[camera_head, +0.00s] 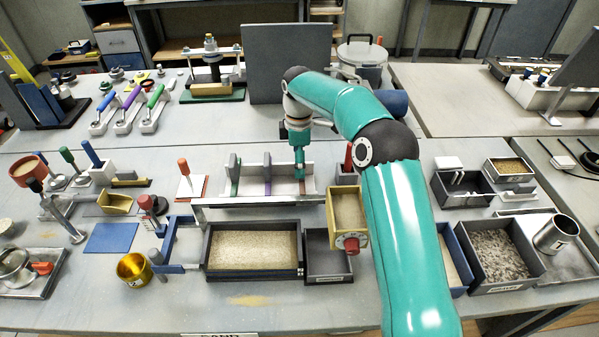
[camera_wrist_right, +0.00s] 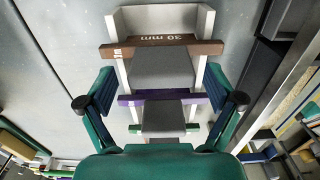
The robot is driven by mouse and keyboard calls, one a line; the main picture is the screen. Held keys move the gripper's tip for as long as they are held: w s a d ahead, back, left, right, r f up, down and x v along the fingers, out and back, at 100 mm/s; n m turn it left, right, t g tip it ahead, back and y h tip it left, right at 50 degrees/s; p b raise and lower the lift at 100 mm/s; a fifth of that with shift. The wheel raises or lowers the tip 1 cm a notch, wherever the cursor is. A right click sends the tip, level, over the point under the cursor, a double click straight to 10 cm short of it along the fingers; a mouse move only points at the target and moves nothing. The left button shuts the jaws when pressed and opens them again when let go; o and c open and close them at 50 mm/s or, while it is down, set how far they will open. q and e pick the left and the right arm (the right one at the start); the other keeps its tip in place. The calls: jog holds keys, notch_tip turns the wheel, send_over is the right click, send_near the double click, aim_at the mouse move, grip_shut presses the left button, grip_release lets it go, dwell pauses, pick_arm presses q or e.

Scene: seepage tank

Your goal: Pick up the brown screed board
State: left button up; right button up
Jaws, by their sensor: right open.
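The brown screed board (camera_wrist_right: 165,47), marked "30 mm", lies across a pale rack (camera_wrist_right: 192,20) in the right wrist view, beyond my fingertips. A purple board (camera_wrist_right: 160,98) and a green-edged board (camera_wrist_right: 163,128) lie across the rack nearer my wrist. My right gripper (camera_wrist_right: 160,85) is open and empty, with its two fingers on either side of the rack. In the head view my right gripper (camera_head: 300,172) points down at the right end of the rack (camera_head: 250,200). It partly covers the brown board there. My left gripper does not show.
A sand-filled tray (camera_head: 253,274) and an empty dark tray (camera_head: 328,262) stand in front of the rack. A wooden box with a red knob (camera_head: 347,214) is close on the right. An upright dark panel (camera_head: 287,62) is behind.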

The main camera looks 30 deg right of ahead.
notch_tip(320, 180, down, 2)
jog(key=shift+f, duration=0.1)
jog(key=c, duration=1.5)
jog(key=shift+w+r, duration=0.1)
jog(key=shift+r, duration=0.8)
notch_tip(320, 180, up, 10)
jog(key=shift+f+p, duration=0.2)
jog(key=shift+p, duration=0.45)
jog(key=shift+r+p, duration=2.35)
jog(key=shift+r, duration=2.05)
